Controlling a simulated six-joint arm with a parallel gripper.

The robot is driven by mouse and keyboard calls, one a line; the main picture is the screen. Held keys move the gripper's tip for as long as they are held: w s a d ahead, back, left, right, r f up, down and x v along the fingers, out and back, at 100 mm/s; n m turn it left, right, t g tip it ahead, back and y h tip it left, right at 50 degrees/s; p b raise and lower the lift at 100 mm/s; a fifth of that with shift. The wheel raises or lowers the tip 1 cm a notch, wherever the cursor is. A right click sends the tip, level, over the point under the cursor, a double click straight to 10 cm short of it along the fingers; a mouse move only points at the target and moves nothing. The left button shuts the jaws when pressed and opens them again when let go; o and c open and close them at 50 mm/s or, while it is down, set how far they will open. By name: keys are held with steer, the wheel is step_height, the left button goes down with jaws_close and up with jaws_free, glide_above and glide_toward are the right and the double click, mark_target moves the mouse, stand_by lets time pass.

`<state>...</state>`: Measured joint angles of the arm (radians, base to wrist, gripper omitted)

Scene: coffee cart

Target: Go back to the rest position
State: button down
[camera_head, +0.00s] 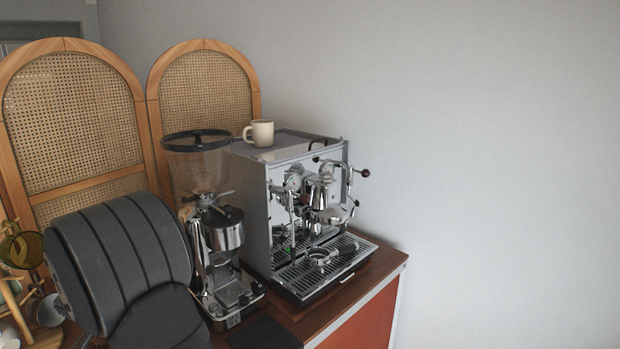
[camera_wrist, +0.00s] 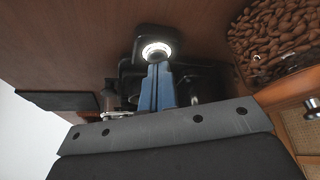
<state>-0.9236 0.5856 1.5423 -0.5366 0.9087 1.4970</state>
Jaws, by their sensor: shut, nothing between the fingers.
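My gripper (camera_wrist: 157,88) shows in the wrist view as two blue fingers, pressed together with nothing between them. They point toward a bright round ring (camera_wrist: 156,50) on a dark part; I cannot tell whether they touch it. In the head view a large dark grey arm part of mine fills the lower left, and the fingers cannot be made out there. The espresso machine (camera_head: 257,215) stands at the centre of the head view with a cream mug (camera_head: 262,133) upright on top. The grinder (camera_head: 224,232) stands just left of it.
Coffee beans (camera_wrist: 275,38) show at the upper right of the wrist view. A portafilter (camera_head: 322,256) rests on the drip tray (camera_head: 308,283). Rattan screens (camera_head: 75,115) stand behind on the left. A wooden stand (camera_head: 15,300) is at the far left. The right side is bare wall.

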step_height(320, 180, up, 5)
steer(key=shift+f, duration=0.55)
step_height(320, 180, down, 4)
steer(key=shift+f, duration=0.1)
steer(key=d+r+m+g+y, duration=0.1)
steer(key=d+r, duration=0.3)
steer(key=r, duration=0.5)
steer(key=d+r+m+g+y, duration=0.1)
steer(key=d+r+m, duration=0.1)
steer(key=r, duration=0.7)
steer(key=shift+d+r+m+g, duration=0.15)
steer(key=shift+d+m+g, duration=0.25)
steer(key=shift+d, duration=0.45)
